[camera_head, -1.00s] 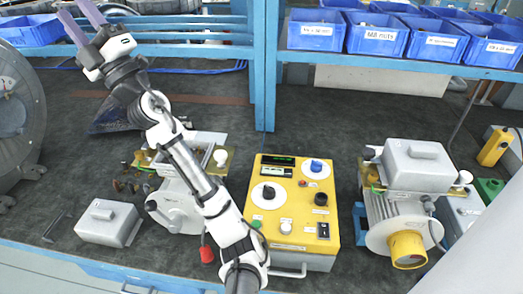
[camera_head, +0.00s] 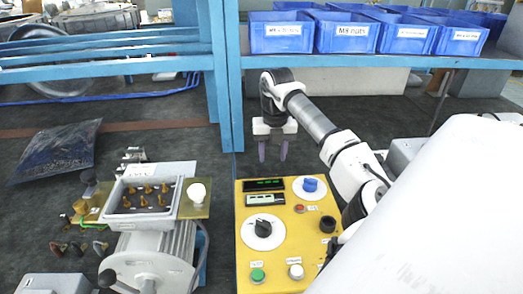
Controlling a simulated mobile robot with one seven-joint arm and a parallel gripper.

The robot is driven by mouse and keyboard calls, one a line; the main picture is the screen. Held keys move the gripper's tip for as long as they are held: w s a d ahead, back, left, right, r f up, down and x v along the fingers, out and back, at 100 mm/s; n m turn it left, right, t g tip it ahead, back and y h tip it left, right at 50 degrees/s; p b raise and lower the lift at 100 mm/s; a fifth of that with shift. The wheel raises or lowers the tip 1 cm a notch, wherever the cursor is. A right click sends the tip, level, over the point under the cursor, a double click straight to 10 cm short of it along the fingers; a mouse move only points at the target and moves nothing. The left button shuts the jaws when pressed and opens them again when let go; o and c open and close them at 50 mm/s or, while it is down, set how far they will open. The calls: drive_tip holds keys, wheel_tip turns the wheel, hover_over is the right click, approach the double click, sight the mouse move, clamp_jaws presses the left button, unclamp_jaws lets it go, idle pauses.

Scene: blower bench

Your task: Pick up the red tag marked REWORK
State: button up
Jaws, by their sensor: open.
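No red tag marked REWORK shows in the present head view. My gripper (camera_head: 272,158) hangs with its two purple fingers pointing down, behind the far edge of the yellow control box (camera_head: 285,222). The fingers are apart, with nothing between them. My arm comes in from the lower right and covers part of the bench there.
An opened grey motor (camera_head: 160,240) with brass terminals stands left of the yellow box. A dark bag (camera_head: 58,150) lies at the left. Dark mat is free behind the motor.

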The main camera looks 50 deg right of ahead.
drive_tip(key=f, duration=0.2)
drive_tip(key=f+p, duration=0.1)
drive_tip(key=f, duration=0.2)
drive_tip(key=s+f+p, duration=0.1)
drive_tip(key=f, duration=0.2)
drive_tip(key=shift+s+d+f, duration=0.1)
drive_tip(key=shift+d+f, duration=0.15)
drive_tip(key=shift+d, duration=0.15)
drive_tip(key=shift+d+f+p, duration=0.1)
drive_tip(key=shift+f+p, duration=0.9)
drive_tip(key=shift+f, duration=1.7)
clamp_jaws()
drive_tip(key=shift+r, duration=0.1)
